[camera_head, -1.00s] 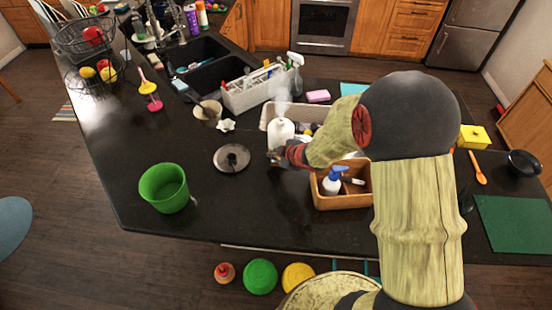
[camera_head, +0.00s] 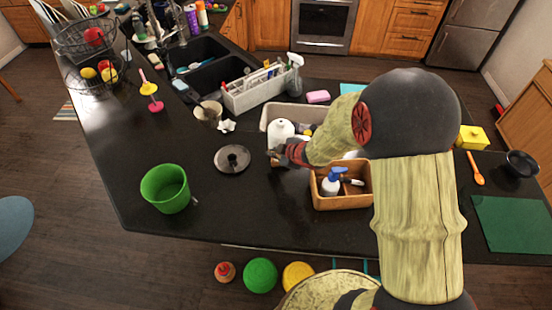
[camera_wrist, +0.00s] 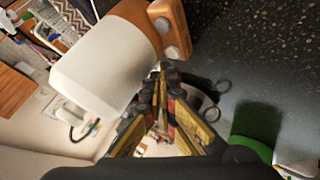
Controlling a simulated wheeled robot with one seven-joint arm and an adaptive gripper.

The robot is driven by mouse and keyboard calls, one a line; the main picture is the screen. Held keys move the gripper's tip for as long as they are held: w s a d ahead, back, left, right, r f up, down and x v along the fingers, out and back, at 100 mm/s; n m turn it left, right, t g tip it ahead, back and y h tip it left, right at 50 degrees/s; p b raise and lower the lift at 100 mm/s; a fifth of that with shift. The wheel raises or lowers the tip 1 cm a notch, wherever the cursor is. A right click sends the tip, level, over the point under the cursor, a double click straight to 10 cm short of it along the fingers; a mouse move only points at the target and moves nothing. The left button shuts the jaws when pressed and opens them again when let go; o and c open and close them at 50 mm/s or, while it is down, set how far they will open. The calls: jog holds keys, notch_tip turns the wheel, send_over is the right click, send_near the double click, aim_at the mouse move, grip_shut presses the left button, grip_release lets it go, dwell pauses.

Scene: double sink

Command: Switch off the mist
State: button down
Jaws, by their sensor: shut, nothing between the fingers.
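The mist maker is a white rounded body (camera_head: 281,130) on an orange-brown base, standing on the dark counter. In the wrist view its white body (camera_wrist: 100,65) lies tilted at upper left, and the base (camera_wrist: 170,15) carries two grey knobs, an upper one (camera_wrist: 161,25) and a lower one (camera_wrist: 172,52). No mist shows above it now. My gripper (camera_head: 272,157) is at the front of the base. In the wrist view my gripper (camera_wrist: 160,72) is shut and empty, its tips close by the lower knob. I cannot tell whether they touch it.
A wooden box (camera_head: 342,200) with a blue-topped spray bottle (camera_head: 333,180) stands right of my gripper. A round lid (camera_head: 232,159) and a green pot (camera_head: 166,189) are to the left. A light bin (camera_head: 268,112) stands behind the mist maker.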

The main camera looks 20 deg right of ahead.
aim_at(275, 161)
notch_tip(275, 161, up, 6)
jog(key=p, duration=0.5)
dwell(0.5)
